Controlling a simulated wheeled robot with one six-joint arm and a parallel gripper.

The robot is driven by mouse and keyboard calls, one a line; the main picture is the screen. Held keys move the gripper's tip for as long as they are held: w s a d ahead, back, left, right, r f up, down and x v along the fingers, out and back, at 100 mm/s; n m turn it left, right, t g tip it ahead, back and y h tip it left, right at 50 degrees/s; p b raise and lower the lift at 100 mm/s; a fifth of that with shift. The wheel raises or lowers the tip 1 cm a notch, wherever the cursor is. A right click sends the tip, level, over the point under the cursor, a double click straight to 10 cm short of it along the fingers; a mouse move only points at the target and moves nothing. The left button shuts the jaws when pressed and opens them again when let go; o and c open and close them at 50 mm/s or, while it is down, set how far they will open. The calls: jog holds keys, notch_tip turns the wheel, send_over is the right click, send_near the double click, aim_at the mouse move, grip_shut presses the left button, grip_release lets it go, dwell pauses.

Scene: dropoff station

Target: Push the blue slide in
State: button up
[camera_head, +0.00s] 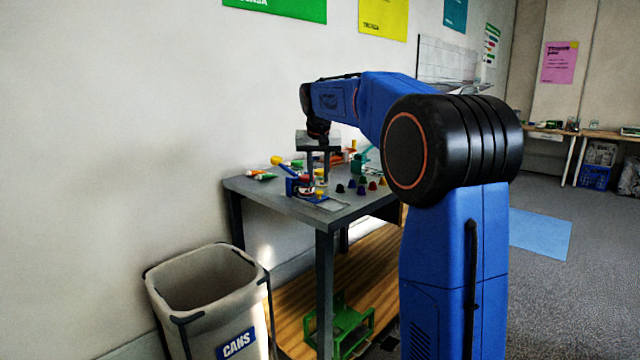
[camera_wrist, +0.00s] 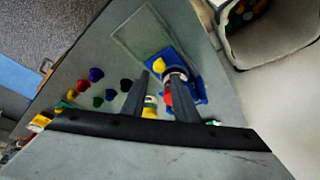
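A blue piece (camera_head: 292,187), which I take to be the blue slide's device, stands near the front left part of the grey table. In the wrist view its blue parts (camera_wrist: 198,88) show beside and beyond the right finger, around a small red and white round item. I cannot tell which blue part slides or how far out it is. My gripper (camera_head: 318,176) points down over the table next to it. In the wrist view the gripper (camera_wrist: 162,78) has its two fingers apart, with nothing clearly held between them. The right finger hides some of the blue device; contact is unclear.
A yellow and white jar (camera_wrist: 150,106) stands by the fingers. Several coloured cups (camera_head: 362,186) stand to the right on the table (camera_head: 262,190). A clear plate (camera_wrist: 140,35) lies near the edge. A bin labelled CANS (camera_head: 205,285) stands on the floor.

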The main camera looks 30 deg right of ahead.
jog(key=v, duration=1.2)
jog(key=shift+r, duration=0.4)
jog(key=s+a+f+n, duration=0.1)
jog(key=s+a+f, duration=0.25)
jog(key=s, duration=0.35)
jog(key=s+a+f+n+y, duration=0.15)
jog(key=s+f, duration=0.25)
jog(key=s, duration=0.4)
jog(key=s+a+f, duration=0.3)
jog(key=s+f, duration=0.1)
jog(key=s, duration=0.3)
jog(key=s+a+f+n, duration=0.1)
jog(key=s+a+f, duration=0.1)
jog(key=s+f, duration=0.8)
jog(key=s+a+f+n, duration=0.1)
jog(key=s+f, duration=0.9)
jog(key=f, duration=0.1)
jog(key=shift+s+a+t, duration=0.25)
jog(key=shift+a+t, duration=0.05)
jog(key=shift+a, duration=0.1)
jog(key=shift+r+n+y, duration=0.1)
jog(key=shift+n+y, duration=0.15)
jog(key=shift+d, duration=0.15)
